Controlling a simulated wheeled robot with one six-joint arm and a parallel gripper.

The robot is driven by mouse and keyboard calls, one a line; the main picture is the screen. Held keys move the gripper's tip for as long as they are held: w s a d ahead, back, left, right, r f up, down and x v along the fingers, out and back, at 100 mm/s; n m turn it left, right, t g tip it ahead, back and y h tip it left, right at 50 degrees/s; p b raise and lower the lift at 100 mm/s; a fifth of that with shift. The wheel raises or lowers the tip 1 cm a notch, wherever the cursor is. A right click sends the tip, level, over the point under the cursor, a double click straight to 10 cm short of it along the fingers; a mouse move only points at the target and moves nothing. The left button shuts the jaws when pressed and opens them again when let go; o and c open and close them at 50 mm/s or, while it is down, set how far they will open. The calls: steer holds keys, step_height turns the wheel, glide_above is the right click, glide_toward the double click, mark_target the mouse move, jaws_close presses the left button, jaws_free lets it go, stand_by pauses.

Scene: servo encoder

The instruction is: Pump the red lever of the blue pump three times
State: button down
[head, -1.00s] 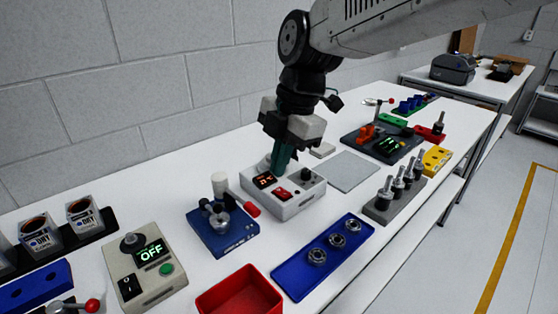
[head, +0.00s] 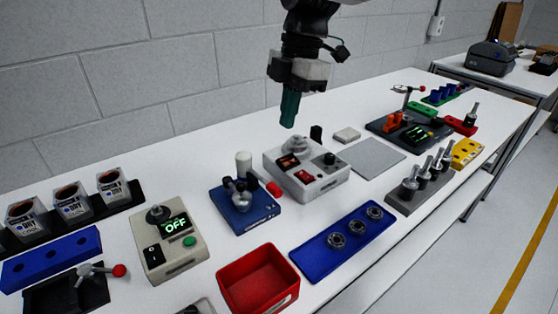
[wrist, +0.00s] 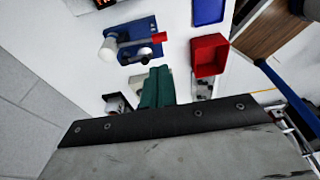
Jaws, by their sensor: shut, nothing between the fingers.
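The blue pump (head: 243,209) stands on the white table, left of the grey control box. It has a blue base, a white cylinder and metal fittings. Its lever ends in a red grip (head: 273,189) on the right side, close to the grey box. In the wrist view the blue pump (wrist: 132,32) shows near the top, with its red grip (wrist: 159,37) pointing right. My gripper (head: 289,110) hangs above the back of the grey box, up and right of the pump. Its green fingers (wrist: 157,88) are together with nothing between them, apart from the pump.
The grey box (head: 318,184) with red displays stands right beside the lever. A red bin (head: 284,298) and a blue tray with metal rings (head: 315,264) lie in front. A beige box reading OFF (head: 187,258) stands left. Bare table lies behind the pump.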

mark_target(274, 186)
steer(key=f, duration=0.4)
steer(key=s+a+f, duration=0.1)
steer(key=f, duration=0.4)
steer(key=a+f, duration=0.1)
steer(key=f, duration=0.3)
steer(key=shift+s+f, duration=0.3)
steer(key=shift+s, duration=0.05)
steer(key=shift+s+a, duration=0.1)
